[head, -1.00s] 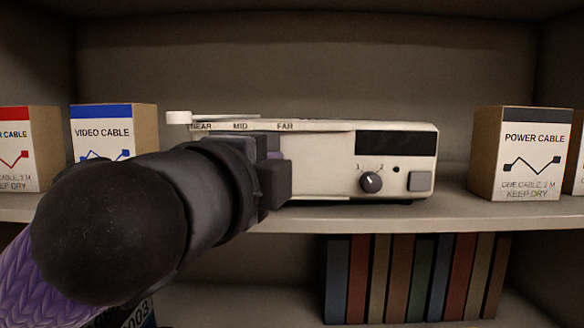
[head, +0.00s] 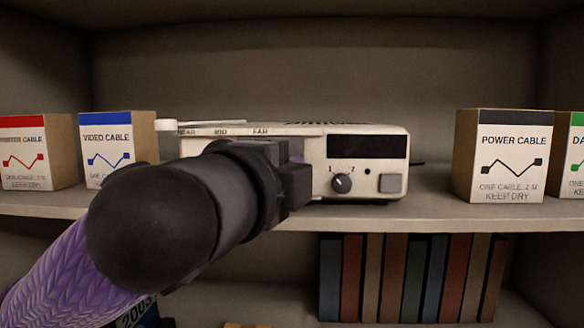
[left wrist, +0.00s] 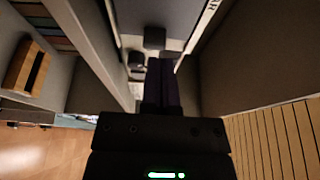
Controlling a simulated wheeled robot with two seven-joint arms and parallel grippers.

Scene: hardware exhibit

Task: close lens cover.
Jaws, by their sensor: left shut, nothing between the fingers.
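A white device (head: 395,160) with a dark window, a knob (head: 341,183) and a grey button stands on the shelf. Its top slider, marked NEAR, MID and FAR, has a white tab (head: 166,126) at the left end. My left gripper (head: 300,186) is shut and empty in front of the device, just left of the knob, and hides the left part of its front. In the left wrist view its fingers (left wrist: 162,78) point at the front, where a grey panel (left wrist: 150,14) carries a dark block (left wrist: 154,38). This may be the lens cover; contact cannot be told.
Printed cable boxes stand on both sides: a video cable box (head: 117,150) at left and a power cable box (head: 500,155) at right. Several books (head: 410,275) stand on the shelf below. The shelf edge (head: 400,218) runs under the device.

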